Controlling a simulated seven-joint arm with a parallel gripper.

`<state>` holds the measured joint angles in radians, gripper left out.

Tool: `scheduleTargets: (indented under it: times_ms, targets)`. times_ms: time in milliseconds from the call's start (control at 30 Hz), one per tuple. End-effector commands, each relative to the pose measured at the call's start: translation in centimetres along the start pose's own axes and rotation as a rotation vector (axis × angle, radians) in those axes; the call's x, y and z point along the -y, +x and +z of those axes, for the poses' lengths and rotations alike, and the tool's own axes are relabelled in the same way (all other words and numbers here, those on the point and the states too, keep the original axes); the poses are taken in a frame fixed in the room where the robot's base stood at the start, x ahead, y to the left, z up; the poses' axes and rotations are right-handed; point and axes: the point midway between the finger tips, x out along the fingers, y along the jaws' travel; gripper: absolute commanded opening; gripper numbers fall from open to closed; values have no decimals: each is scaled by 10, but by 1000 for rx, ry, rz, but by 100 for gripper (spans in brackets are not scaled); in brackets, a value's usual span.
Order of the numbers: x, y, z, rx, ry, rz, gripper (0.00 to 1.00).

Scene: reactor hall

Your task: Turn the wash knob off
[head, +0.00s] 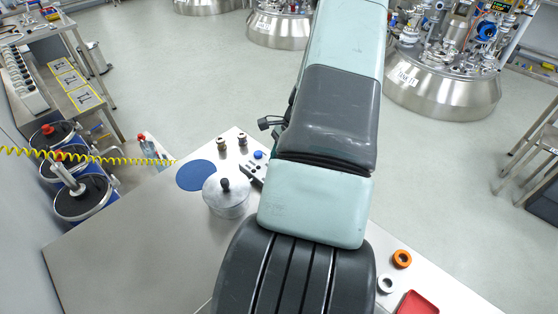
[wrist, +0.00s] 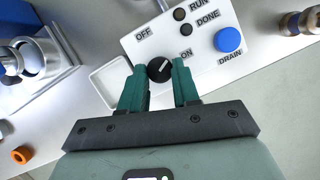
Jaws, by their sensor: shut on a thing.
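The wash control box (wrist: 206,62) is white and carries the labels OFF, ON, RUN, DONE and DRAIN in the wrist view. Its black wash knob (wrist: 159,70) sits near the lower left, and the white pointer mark slants up and right toward ON. My gripper (wrist: 160,78) has its green fingers on both sides of the knob, shut on it. A large blue DRAIN button (wrist: 228,39) is to the right. In the head view part of the box (head: 254,170) shows beside my arm, which hides the knob and my gripper.
A steel pot with a black-knobbed lid (head: 226,197) and a blue round mat (head: 196,175) are left of the box. Small spools (head: 242,139) stand behind.

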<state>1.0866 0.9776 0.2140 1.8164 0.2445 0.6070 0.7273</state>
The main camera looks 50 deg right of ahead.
Motion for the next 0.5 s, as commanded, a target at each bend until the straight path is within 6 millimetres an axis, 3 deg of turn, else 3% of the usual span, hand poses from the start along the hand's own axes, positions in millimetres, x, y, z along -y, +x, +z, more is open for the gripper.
scheduleTargets:
  times_ms: [500]
  targets:
    - [6, 0, 2, -1, -455, 189, 0]
